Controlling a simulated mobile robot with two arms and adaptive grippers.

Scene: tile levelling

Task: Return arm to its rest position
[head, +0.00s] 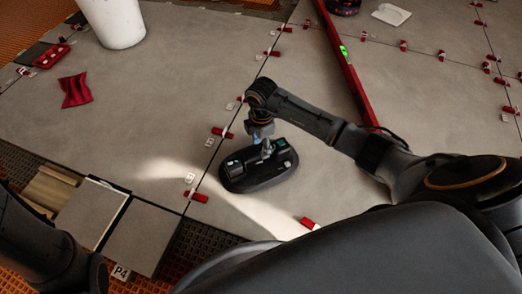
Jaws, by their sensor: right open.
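My right arm comes in from the right and reaches over the grey floor tiles. My right gripper (265,150) points down at a dark oval device (258,167) that lies flat on a tile. The gripper is open, with its fingers at the top of the device; I cannot tell whether they touch it. Part of my left arm shows at the lower left, and its gripper is out of the frame.
Red levelling wedges and clips line the tile joints. A long red level (343,62) lies right of the gripper. A white bucket (112,22), a red cloth (75,91) and a red tool (51,56) are at the upper left. Loose tiles (138,237) lie lower left.

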